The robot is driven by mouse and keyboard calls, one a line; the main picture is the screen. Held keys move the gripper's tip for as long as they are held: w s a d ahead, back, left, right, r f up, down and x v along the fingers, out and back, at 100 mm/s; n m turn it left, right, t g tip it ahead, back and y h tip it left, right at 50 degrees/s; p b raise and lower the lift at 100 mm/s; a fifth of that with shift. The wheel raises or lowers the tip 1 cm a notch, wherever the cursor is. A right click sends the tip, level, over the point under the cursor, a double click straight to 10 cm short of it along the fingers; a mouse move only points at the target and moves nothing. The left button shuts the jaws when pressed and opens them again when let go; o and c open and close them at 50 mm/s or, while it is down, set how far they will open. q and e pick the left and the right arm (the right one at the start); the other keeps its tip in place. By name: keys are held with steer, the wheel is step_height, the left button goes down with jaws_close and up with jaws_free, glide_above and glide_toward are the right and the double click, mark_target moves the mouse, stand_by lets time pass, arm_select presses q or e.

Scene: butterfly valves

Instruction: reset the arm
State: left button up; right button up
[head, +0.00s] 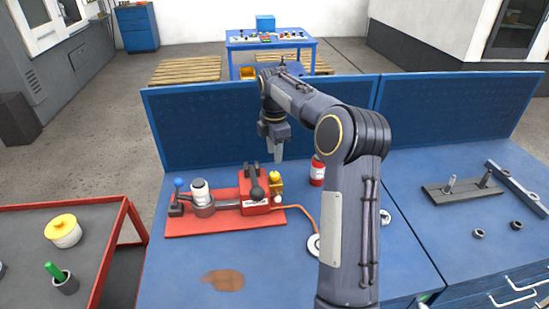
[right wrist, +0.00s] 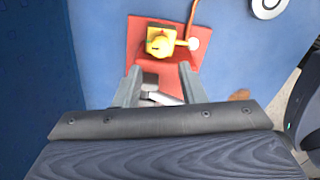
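My right gripper (head: 277,150) hangs above the back of the blue bench, over the right part of the valve rig, fingers pointing down. The right wrist view shows its two fingers (right wrist: 160,75) spread apart with nothing clamped between them. The valve rig has a red base plate (head: 222,226), a grey valve body (head: 203,207) with a white top, a blue-knobbed lever (head: 179,184), a dark handle (head: 254,180) on a red block and a yellow part (head: 275,183). The yellow part also shows in the right wrist view (right wrist: 159,41), beyond the fingers. My left gripper is not in view.
A red can (head: 317,170) stands right of the rig, partly behind my arm. A blue panel (head: 205,125) edges the bench's back. A red-framed cart (head: 100,225) stands left; metal parts (head: 462,188) lie right. The bench front is mostly clear around a brown stain (head: 224,280).

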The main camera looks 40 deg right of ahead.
stand_by(0.5)
steer(key=s+a+r+m+t+y, duration=0.1)
steer(key=s+a+r+m+t, duration=0.1)
steer(key=s+a+r+m, duration=0.35)
steer(key=s+a+r+m+t+y, duration=0.1)
steer(key=s+a+r+m, duration=0.1)
steer(key=s+a, duration=0.55)
steer(key=s+a+f+m+t+y, duration=0.1)
steer(key=s+a+f+m, duration=0.3)
steer(key=s, duration=0.4)
steer(key=s+a+f+m+t, duration=0.1)
steer(key=s+a+f+m, duration=0.2)
steer(key=s, duration=0.6)
steer(key=a+m, duration=0.2)
steer(key=a, duration=0.1)
steer(key=shift+f+t+y, duration=0.3)
steer(key=shift+f+y, duration=0.1)
